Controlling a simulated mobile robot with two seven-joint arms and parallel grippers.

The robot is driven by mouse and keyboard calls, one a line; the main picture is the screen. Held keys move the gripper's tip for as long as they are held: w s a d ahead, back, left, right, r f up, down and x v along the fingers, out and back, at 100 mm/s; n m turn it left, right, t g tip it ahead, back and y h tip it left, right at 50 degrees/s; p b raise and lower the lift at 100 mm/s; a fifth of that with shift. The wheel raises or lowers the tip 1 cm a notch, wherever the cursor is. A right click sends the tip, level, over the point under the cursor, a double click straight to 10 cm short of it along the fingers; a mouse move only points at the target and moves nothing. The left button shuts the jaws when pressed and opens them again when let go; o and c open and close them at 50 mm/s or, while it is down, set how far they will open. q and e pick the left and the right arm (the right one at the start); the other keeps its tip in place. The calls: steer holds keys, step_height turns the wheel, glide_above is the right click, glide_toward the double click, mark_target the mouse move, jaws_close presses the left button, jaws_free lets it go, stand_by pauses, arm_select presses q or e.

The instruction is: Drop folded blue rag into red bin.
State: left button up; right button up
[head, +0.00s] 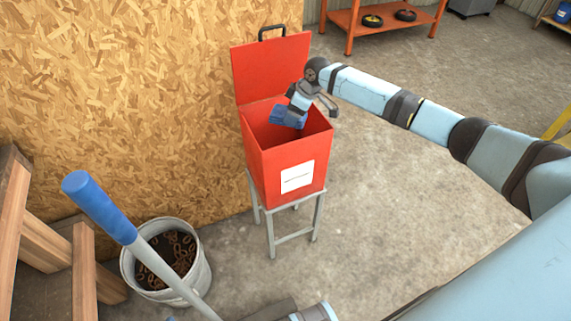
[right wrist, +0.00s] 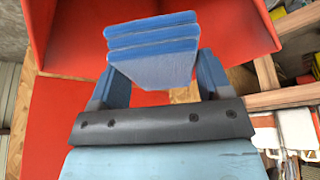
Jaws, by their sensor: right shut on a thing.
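The red bin (head: 287,168) stands on a grey metal stand with its lid (head: 271,68) swung open against the board wall. My right gripper (head: 296,112) is shut on the folded blue rag (head: 283,118) and holds it over the bin's open mouth, around rim height. In the right wrist view the layered rag (right wrist: 152,50) sits between the two fingers, with red bin walls (right wrist: 235,25) beyond it. The bin's floor is mostly hidden. My left gripper is not seen.
A grey bucket (head: 203,278) of rusty metal pieces stands left of the bin. A blue-handled pole (head: 95,203) rises in the foreground. Wooden framing (head: 50,235) is at far left. An orange shelf (head: 350,22) stands at the back. The concrete floor right of the bin is clear.

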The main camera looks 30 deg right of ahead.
steer(key=shift+f, duration=0.45)
steer(key=o, duration=0.9)
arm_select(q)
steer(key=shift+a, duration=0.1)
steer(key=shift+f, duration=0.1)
arm_select(e)
steer(key=shift+r, duration=0.15)
arm_select(q)
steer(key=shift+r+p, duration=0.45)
steer(key=shift+p, duration=0.2)
arm_select(e)
steer(key=v, duration=1.3)
steer(key=shift+s+d+r, duration=0.15)
steer(key=shift+s+r, duration=0.05)
steer(key=shift+r, duration=0.05)
